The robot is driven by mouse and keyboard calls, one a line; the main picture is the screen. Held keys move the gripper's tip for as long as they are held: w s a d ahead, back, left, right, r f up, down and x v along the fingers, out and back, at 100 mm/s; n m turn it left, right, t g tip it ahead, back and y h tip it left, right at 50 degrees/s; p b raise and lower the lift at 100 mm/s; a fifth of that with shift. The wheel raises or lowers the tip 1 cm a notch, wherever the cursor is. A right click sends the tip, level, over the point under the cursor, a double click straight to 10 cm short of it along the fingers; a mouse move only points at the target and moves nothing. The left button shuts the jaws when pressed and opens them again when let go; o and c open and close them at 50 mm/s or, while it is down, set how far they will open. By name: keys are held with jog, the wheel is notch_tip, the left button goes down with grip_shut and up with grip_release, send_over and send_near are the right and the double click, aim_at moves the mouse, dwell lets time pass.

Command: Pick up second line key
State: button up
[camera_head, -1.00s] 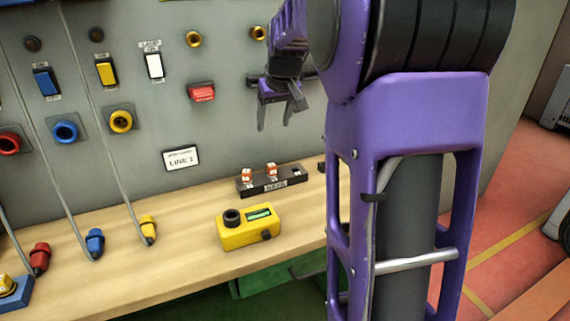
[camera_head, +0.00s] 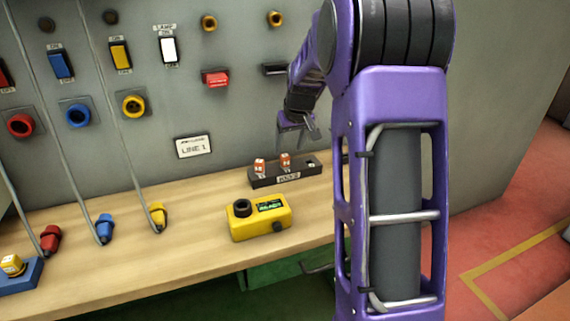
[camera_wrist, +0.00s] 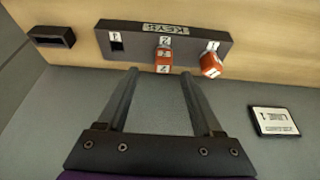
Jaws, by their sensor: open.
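A dark key rack labelled KEYS (camera_head: 262,183) sits on the wooden bench against the grey panel. It holds two orange-and-white keys. The key at the middle slot marked 2 (camera_wrist: 164,58) is also in the head view (camera_head: 285,161), on the right of the pair. The other key (camera_wrist: 211,64), marked 1, is on the left in the head view (camera_head: 259,168). The remaining slot shows empty in the wrist view. My gripper (camera_wrist: 159,73) is open and empty, its fingertips spread either side of the second key's line, apparently short of it. In the head view my gripper (camera_head: 298,142) is just above the rack.
A yellow device (camera_head: 259,217) with a lit display stands in front of the rack. A LINE 1 sign (camera_head: 193,146) is on the panel at left. Red, blue and yellow plugs (camera_head: 105,229) with cables lie on the bench at left. A small dark holder (camera_wrist: 51,37) is beside the rack.

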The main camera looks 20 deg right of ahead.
aim_at(285, 155)
jog(key=b+x, duration=0.1)
jog(key=x, duration=0.4)
jog(key=shift+a+f, duration=0.1)
jog(key=shift+a, duration=0.1)
jog(key=shift+c, duration=0.3)
grip_shut()
